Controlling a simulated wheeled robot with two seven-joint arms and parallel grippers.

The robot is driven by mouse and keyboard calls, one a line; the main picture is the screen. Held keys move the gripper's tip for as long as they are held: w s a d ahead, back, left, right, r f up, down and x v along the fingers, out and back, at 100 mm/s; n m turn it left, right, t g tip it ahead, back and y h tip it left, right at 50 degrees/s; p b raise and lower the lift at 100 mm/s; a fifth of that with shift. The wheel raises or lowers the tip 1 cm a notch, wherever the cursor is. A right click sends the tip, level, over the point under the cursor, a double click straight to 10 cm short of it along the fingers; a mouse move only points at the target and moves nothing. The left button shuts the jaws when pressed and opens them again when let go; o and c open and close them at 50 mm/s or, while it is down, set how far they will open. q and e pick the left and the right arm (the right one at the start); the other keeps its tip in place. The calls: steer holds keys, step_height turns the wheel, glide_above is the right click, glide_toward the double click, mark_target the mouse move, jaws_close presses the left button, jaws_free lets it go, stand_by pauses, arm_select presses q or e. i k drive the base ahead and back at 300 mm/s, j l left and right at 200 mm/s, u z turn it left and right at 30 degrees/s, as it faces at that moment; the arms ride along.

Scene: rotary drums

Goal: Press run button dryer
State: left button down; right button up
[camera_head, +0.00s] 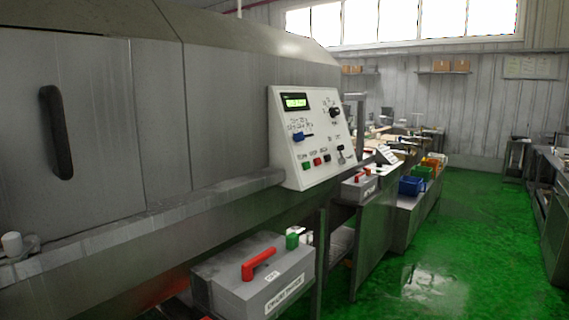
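The dryer looks to be the large grey metal machine (220,110) filling the left and middle of the view. A white sloped control panel (283,120) is on its right end. The panel has a lit green display (295,102), a blue switch (303,137), a black knob (335,112) and a dark lever (341,154). Along its lower part are a green button (306,167), a red button (317,162) and a third small dark reddish button (327,157). Their labels are too small to read surely. Neither of my grippers is in view.
A grey box (230,285) with a red handle (259,263) and a green part (292,240) stands below the panel. A dark door handle (56,132) is at left. Blue (411,186) and other bins stand farther back. Green floor (470,240) is clear at right.

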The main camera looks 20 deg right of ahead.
mark_target(306, 165)
steer(key=i+l+u, duration=0.1)
steer(key=l, duration=0.4)
steer(key=i+l+u, duration=0.1)
steer(key=l, duration=0.45)
steer(key=i+l+u, duration=0.1)
steer(key=i+l, duration=0.15)
steer(key=l, duration=0.3)
steer(key=i+l+u, duration=0.1)
steer(key=l, duration=0.45)
steer(key=i+l+u, duration=0.1)
steer(key=l, duration=0.45)
steer(key=i+l, duration=0.1)
steer(key=l, duration=0.5)
steer(key=i+l, duration=0.1)
steer(key=l, duration=0.55)
steer(key=i+l, duration=0.1)
steer(key=l, duration=0.5)
